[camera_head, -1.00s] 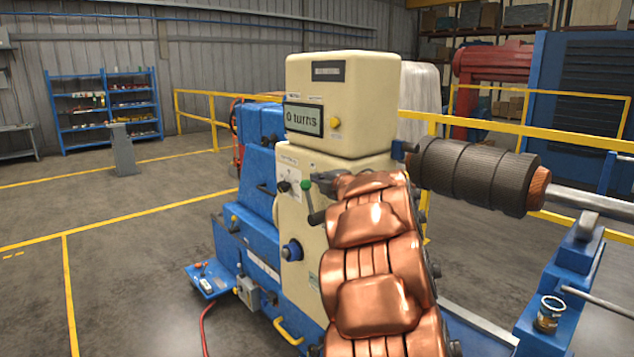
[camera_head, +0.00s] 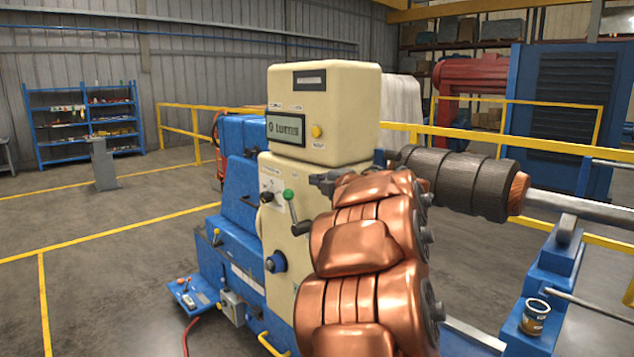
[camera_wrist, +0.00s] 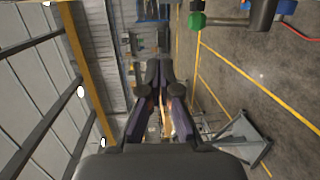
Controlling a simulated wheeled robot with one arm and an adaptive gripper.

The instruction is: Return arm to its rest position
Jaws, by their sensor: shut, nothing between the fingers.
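My copper-coloured arm (camera_head: 362,250) rises in front of the winding machine (camera_head: 322,110) in the head view. My gripper (camera_head: 318,178) is a small dark shape at its upper end, just right of the green-knobbed lever (camera_head: 289,196) and apart from it as far as I can tell. In the wrist view the fingers of my gripper (camera_wrist: 158,66) are together with nothing between them. The green knob (camera_wrist: 197,20) shows at the top of that view, clear of the fingers.
The machine's display (camera_head: 286,129) reads 0 turns. A dark wound rotor (camera_head: 460,180) lies on a shaft to the right. A small can (camera_head: 535,317) stands on the blue bed. Yellow railings (camera_head: 545,148) run behind. The floor on the left is open.

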